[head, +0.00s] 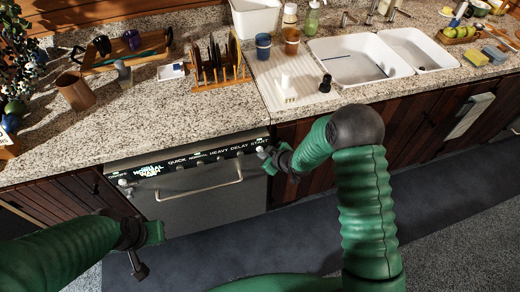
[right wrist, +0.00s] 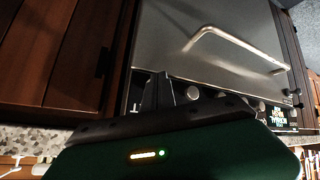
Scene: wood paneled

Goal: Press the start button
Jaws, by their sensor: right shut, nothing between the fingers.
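The dishwasher (head: 200,205) is a grey front with a bar handle under the counter. Its black control panel (head: 185,163) carries white labels, including QUICK, HEAVY, DELAY and START at the right end. My right gripper (head: 264,152) is shut and empty at the START end of the panel, and it covers the start button in the head view. In the right wrist view its dark fingers (right wrist: 157,92) overlap the panel end beside several round buttons (right wrist: 220,95); contact cannot be told. My left gripper (head: 145,250) is low at the left, in front of the dishwasher, its jaws unclear.
The granite counter (head: 190,118) above holds a dish rack (head: 222,72), a wooden tray (head: 125,58) and a brown cup (head: 75,92). A white sink (head: 350,62) is at the right. Wooden cabinets flank the dishwasher. The dark floor mat (head: 235,240) in front is clear.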

